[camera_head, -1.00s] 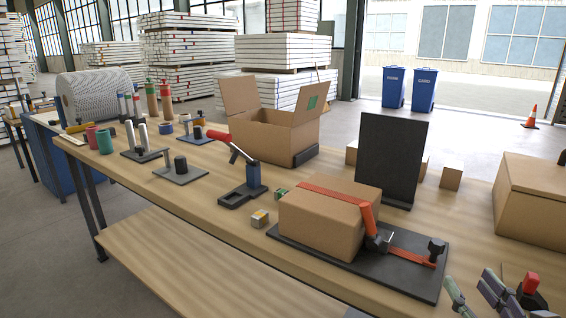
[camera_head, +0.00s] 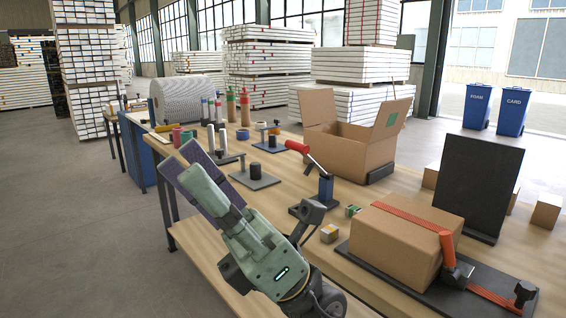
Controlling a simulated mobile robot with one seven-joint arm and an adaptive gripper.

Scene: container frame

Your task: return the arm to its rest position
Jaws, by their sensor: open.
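My gripper (camera_head: 184,178) is large in the lower left-middle of the head view. It has a pale green body with a lit green mark, a dark wrist below it, and a flat purple-grey part at its upper-left end. It points up and to the left, in front of the workbench's front edge. It is open, seen mostly from the side, and I see nothing held in it. It hides part of the bench's front edge and lower shelf.
On the workbench (camera_head: 405,182) stand a strapped carton (camera_head: 400,243) on a dark plate, an open carton (camera_head: 345,145), a dark upright panel (camera_head: 480,185) and a red-handled clamp (camera_head: 325,187). A small box (camera_head: 330,233) lies near the front edge. The floor (camera_head: 85,220) at left is clear.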

